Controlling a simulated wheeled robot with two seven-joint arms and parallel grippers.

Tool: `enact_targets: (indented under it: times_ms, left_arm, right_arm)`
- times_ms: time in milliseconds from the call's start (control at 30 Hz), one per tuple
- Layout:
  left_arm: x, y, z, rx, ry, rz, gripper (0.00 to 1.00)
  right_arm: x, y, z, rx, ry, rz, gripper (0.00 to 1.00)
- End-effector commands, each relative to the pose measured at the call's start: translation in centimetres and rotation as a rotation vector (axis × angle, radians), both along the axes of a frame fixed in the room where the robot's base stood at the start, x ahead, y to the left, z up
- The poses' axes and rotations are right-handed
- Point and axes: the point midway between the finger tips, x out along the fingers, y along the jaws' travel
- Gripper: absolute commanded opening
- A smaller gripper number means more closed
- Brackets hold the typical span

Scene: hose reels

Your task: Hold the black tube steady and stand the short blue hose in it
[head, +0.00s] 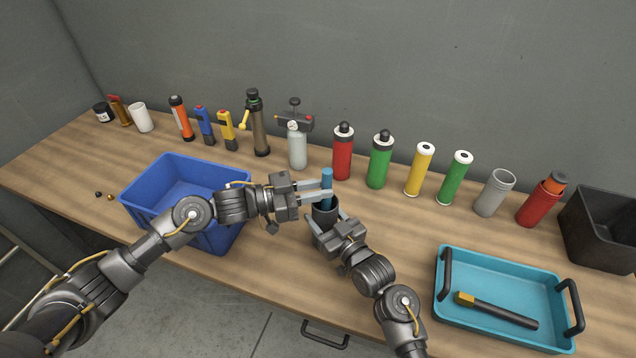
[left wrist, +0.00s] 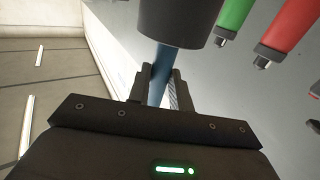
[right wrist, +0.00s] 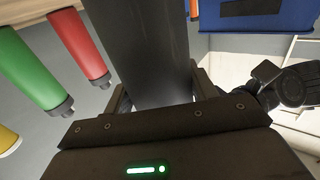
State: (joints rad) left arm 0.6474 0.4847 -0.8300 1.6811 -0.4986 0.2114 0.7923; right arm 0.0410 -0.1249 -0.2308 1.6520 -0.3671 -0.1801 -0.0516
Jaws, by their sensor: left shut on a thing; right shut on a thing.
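The short blue hose (head: 327,176) stands about upright, with its lower end at the mouth of the black tube (head: 325,213). My left gripper (head: 325,190) is shut on the hose from the left, just above the tube. The left wrist view shows the hose (left wrist: 158,78) between the fingers, its far end hidden by the tube (left wrist: 180,22). I cannot tell how deep it sits inside. My right gripper (head: 328,220) is shut around the upright black tube from the front. The tube (right wrist: 148,50) fills the middle of the right wrist view.
A blue bin (head: 150,205) stands left of the grippers, below my left arm. A teal tray (head: 455,335) with a black-and-yellow tool is at the right front. Several bottles and cylinders, including a red one (head: 342,158), line the back. A black bin (head: 600,240) is far right.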

Motion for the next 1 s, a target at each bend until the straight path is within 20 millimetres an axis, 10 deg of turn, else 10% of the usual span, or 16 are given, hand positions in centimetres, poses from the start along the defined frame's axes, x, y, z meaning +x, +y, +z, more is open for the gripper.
enact_targets:
  times_ms: [433,467,633,1000]
  left_arm:
    - [0.01,0.00,-0.33,-0.001,-0.001,0.000,0.00]
    - [0.01,0.00,-0.32,-0.001,-0.001,0.000,0.25]
    - [0.01,0.00,-0.32,-0.001,-0.001,0.000,0.46]
    - [-0.16,0.72,-0.38,0.000,-0.001,0.001,0.46]
  right_arm:
    - [0.01,-0.02,-0.02,0.000,0.000,0.000,0.30]
    - [0.01,-0.02,-0.02,0.000,0.000,0.000,0.30]
    - [0.01,-0.01,-0.02,0.000,0.000,0.000,0.30]
    - [0.01,-0.01,-0.02,0.000,0.000,0.000,0.30]
